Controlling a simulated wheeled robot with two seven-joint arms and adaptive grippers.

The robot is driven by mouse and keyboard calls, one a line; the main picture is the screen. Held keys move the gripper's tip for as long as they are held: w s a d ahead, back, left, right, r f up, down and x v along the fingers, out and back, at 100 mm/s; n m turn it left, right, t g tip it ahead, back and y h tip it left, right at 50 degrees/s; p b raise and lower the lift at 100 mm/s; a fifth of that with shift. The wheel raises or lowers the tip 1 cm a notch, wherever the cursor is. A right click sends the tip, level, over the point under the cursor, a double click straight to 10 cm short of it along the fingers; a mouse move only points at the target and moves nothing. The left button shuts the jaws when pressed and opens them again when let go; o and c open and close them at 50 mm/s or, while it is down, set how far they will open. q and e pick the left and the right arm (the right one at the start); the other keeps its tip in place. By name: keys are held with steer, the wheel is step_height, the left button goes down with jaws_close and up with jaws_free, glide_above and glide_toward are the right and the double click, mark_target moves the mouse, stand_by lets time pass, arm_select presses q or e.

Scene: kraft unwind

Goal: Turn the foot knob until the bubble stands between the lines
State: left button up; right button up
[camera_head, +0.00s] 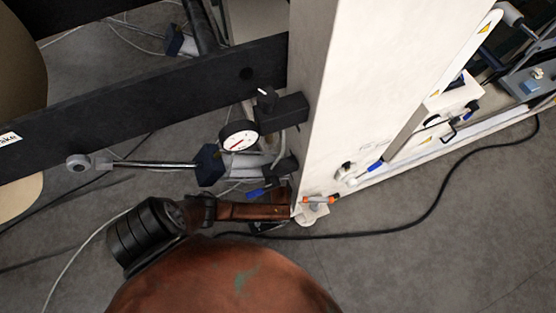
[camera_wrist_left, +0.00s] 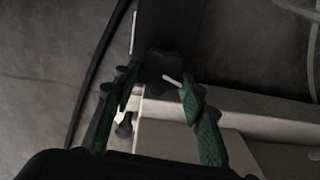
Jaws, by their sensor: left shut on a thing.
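The dark lobed foot knob (camera_wrist_left: 160,66) shows in the left wrist view, with a pale pin beside it. My left gripper (camera_wrist_left: 158,84) has its green fingers on either side of the knob and is shut on it. In the head view the gripper is near the lower corner of the pale machine frame, and its fingers are hard to make out. A small orange-ended tube (camera_head: 320,200), which looks like the level, lies by the foot of that frame. Its bubble and lines are too small to read. My right gripper is in neither view.
A round dial gauge (camera_head: 240,136) sits on a black bracket above the foot. A dark beam (camera_head: 150,97) crosses at left, with a metal rod (camera_head: 150,164) below it. A black cable (camera_head: 432,207) curves across the grey floor, which is otherwise open at lower right.

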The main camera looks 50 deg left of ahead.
arm_select(q)
steer(key=shift+m, duration=0.6)
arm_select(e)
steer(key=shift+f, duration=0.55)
arm_select(q)
steer(key=shift+s, duration=0.1)
steer(key=o, duration=1.1)
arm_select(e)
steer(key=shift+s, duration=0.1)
arm_select(q)
step_height(320, 180, up, 12)
steer(key=shift+f, duration=0.1)
